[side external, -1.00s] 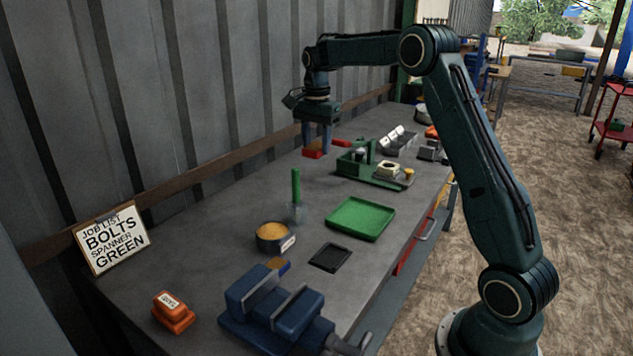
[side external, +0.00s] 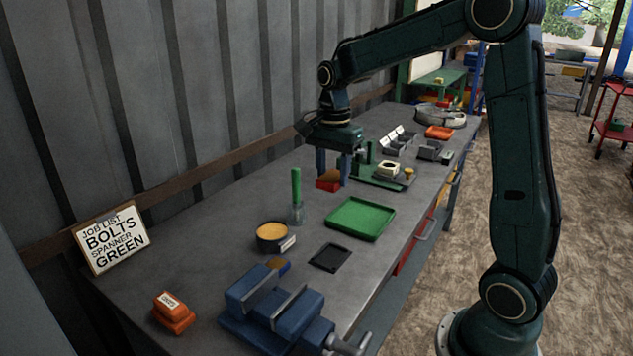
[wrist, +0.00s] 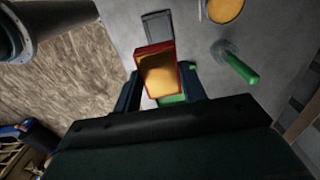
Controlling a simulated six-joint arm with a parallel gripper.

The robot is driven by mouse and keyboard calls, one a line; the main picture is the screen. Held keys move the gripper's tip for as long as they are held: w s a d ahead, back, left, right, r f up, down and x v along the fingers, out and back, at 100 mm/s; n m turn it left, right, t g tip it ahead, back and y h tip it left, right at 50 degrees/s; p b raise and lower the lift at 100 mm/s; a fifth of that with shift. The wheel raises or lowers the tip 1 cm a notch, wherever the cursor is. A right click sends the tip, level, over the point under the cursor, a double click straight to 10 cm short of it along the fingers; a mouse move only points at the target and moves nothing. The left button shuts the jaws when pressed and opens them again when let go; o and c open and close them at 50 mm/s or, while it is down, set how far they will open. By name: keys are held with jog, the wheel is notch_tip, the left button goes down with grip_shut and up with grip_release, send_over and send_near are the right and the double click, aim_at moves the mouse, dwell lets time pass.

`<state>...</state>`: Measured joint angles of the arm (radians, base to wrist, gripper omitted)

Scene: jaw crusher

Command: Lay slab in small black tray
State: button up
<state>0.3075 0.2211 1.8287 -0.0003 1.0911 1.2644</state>
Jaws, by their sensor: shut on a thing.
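My gripper (side external: 332,178) is shut on a red block with a yellow-brown face (side external: 327,186), apparently the slab. It is held above the bench, behind the green tray. In the wrist view the block (wrist: 160,75) sits between the two fingers of my gripper (wrist: 161,86), its yellow-orange face and red edges showing. The small black tray (side external: 330,257) lies flat on the bench, empty, in front of the green tray and apart from my gripper. It also shows in the wrist view as a grey rectangle (wrist: 157,26), partly covered by the block.
An empty green tray (side external: 360,219) lies between my gripper and the black tray. A green-handled brush (side external: 296,197) stands left of it.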

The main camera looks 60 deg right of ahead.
jog(key=shift+f, duration=0.15)
send_over(331, 257)
notch_tip(331, 257, down, 16)
jog(key=shift+w+d+r, duration=0.1)
jog(key=shift+r, duration=0.15)
dwell(0.3)
jog(key=shift+f, duration=0.1)
jog(key=shift+f, duration=2)
jog(key=shift+f, duration=0.35)
